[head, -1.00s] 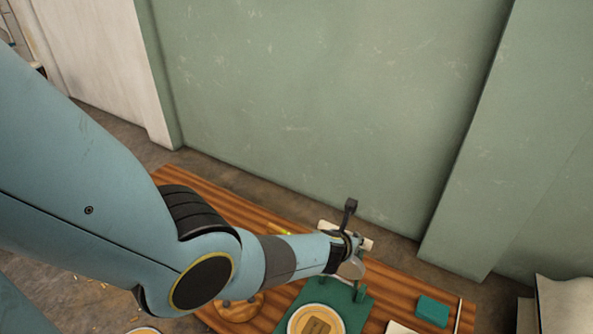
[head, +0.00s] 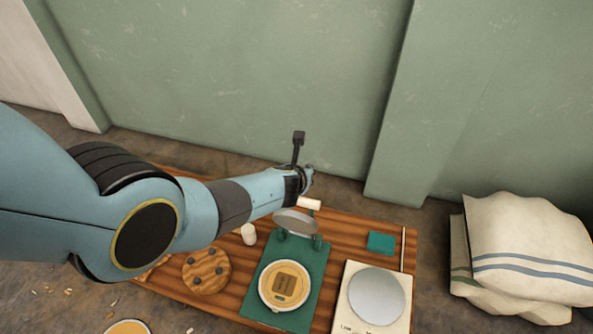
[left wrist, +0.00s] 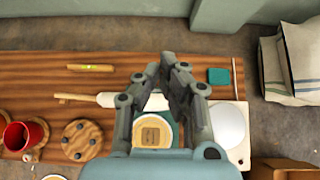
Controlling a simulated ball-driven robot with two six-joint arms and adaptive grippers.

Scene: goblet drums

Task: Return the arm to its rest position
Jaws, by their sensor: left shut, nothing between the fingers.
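My left arm comes in from the left in the head view. Its gripper (head: 303,181) is above the back of the wooden table (head: 225,288), near the wall, with its fingers mostly hidden there. In the left wrist view the gripper (left wrist: 160,68) has its fingers drawn together and empty, above the table. A green stand (head: 312,278) with a raised grey round lid (head: 296,221) stands below it. A round pale dish (head: 264,290) with a brown block lies on that stand. My right gripper is not in view.
A cream scale (head: 349,318) with a silver plate stands right of the stand, near a teal block (head: 381,243). A round wooden piece with dark knobs (head: 207,271) is at left. Striped sacks (head: 525,245) lie at right. The left wrist view also shows a red cup (left wrist: 20,135).

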